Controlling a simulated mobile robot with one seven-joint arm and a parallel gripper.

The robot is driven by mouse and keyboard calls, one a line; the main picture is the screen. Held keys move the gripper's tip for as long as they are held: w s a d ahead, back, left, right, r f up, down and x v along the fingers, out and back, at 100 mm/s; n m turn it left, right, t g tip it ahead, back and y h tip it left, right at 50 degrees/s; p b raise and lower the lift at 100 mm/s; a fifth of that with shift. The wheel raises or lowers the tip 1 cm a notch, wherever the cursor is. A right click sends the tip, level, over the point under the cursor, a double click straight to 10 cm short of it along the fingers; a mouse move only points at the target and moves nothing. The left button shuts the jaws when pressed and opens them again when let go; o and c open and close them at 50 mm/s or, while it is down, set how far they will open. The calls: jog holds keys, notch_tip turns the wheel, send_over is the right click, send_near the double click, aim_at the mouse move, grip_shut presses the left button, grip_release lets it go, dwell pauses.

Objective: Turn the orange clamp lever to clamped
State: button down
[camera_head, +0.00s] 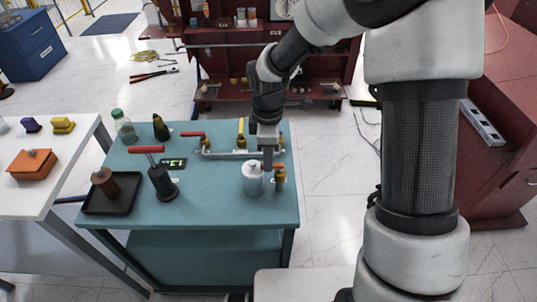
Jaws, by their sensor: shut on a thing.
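A small orange lever (279,166) sits on top of a short brass-coloured fitting (280,178) near the right side of the teal table. My gripper (268,166) points straight down there, between a grey cylinder (252,181) on its left and the brass fitting on its right. Its fingers are shut at the orange lever, of which only a short piece shows to the right of them. The fingers hide the rest of the lever, and its clamped or unclamped marking cannot be read.
Behind my gripper lies a metal manifold (228,154) with red and yellow valve handles. A black stand with a red T-handle (147,149), a black tray (111,201) with a brown bushing, a small display (173,164) and bottles stand left. The table's front middle is clear.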

jog(key=shift+s+n, duration=0.1)
jog(key=shift+n, duration=0.2)
jog(key=c, duration=1.8)
grip_release()
jog(key=shift+o, duration=0.2)
jog(key=shift+r, duration=0.1)
notch_tip(320, 180, up, 17)
jog(key=p, duration=0.1)
jog(key=shift+r, duration=0.15)
jog(key=shift+s, duration=0.1)
